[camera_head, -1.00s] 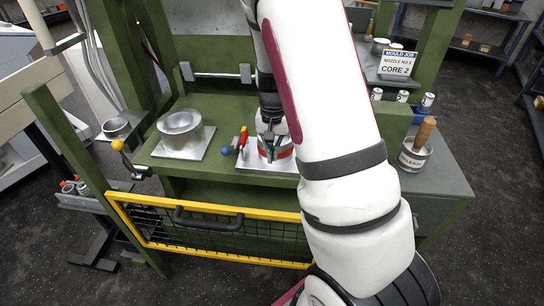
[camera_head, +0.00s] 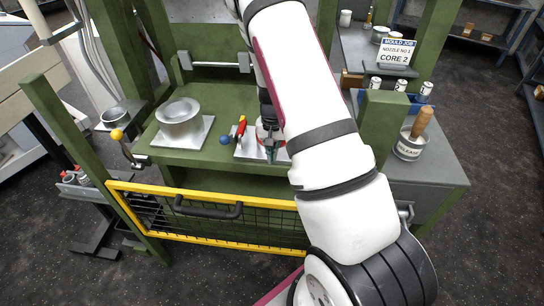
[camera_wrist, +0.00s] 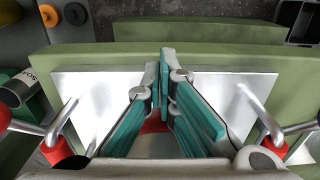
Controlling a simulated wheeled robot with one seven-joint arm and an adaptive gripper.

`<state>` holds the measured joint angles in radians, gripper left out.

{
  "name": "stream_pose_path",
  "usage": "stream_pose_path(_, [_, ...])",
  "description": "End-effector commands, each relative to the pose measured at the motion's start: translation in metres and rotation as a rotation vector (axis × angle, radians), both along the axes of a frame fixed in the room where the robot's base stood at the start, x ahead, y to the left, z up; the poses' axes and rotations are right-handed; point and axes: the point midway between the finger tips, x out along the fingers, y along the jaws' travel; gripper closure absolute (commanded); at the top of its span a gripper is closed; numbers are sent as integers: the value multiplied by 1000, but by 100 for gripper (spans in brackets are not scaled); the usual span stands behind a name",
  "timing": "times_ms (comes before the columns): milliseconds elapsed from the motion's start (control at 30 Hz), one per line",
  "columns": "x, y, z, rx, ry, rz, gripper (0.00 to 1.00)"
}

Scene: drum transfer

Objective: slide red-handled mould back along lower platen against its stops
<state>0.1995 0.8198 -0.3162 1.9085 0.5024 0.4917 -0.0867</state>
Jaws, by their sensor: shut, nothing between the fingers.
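The mould (camera_head: 243,152) is a silver plate with a red handle (camera_head: 241,128) showing on its left; it sits on the green lower platen (camera_head: 205,158). In the wrist view its bright plate (camera_wrist: 85,95) spans the middle, with red handles at left (camera_wrist: 62,148) and right (camera_wrist: 275,146). My gripper (camera_head: 271,157) is above the mould's front part, pointing down. In the wrist view its teal fingers (camera_wrist: 164,62) meet at the tips with nothing between them. I cannot tell whether they touch the mould. My arm hides the mould's right side; its contact with any stops is not visible.
A silver flanged bowl-like part (camera_head: 180,122) stands left on the platen. A metal bar with end blocks (camera_head: 215,66) is behind.

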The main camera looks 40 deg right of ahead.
Motion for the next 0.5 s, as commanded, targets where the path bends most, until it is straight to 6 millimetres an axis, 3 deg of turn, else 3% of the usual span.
stream_pose_path(267, [1,-1,0,-1,-1,0,100])
stream_pose_path(500, [24,-21,-3,-2,-5,-3,100])
